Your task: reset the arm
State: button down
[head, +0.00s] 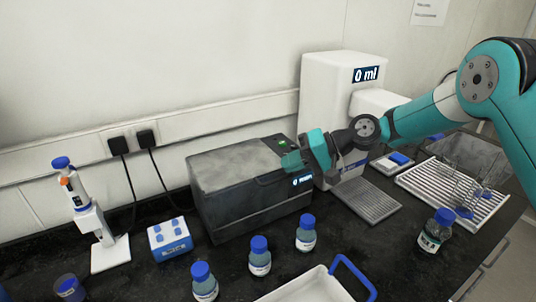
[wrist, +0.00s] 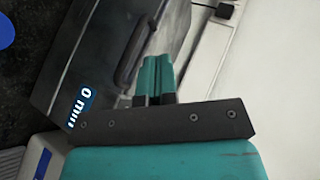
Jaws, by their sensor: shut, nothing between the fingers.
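My arm reaches in from the right in the head view, bent down toward the bench. My gripper (wrist: 156,78) shows in the wrist view with its two teal fingers together, shut and empty. In the head view the gripper (head: 291,161) is beside the right end of the dark grey box machine (head: 240,185), near its top edge and its "0 min" display. I cannot tell from these views whether it touches the machine. The machine's front and handle also show in the wrist view (wrist: 100,50).
A white dispenser (head: 325,85) reading "0 ml" stands behind my gripper. Blue-capped bottles (head: 260,258) stand in front, near a white tray (head: 310,288) with a blue handle. A rack (head: 455,192) and another bottle (head: 435,232) are at right. A pipette stand (head: 108,255) and blue block (head: 170,240) are at left.

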jog(key=d+f+b+v, duration=0.1)
jog(key=b+v, duration=0.3)
jog(key=v, duration=0.6)
jog(key=s+r+n+h, duration=0.2)
jog(key=s+r+h, duration=0.1)
jog(key=s, duration=0.8)
jog(key=s+r+n+h, duration=0.1)
jog(key=s+r+h, duration=0.15)
jog(key=s, duration=0.85)
jog(key=s+d+f+h, duration=0.1)
jog(key=s+d, duration=0.1)
jog(key=s, duration=0.3)
jog(key=s+d+f+n+h, duration=0.1)
jog(key=s+d, duration=0.1)
jog(key=s, duration=0.3)
jog(key=shift+f+h, duration=0.35)
jog(key=shift+f, duration=0.05)
jog(key=shift+s+d, duration=0.1)
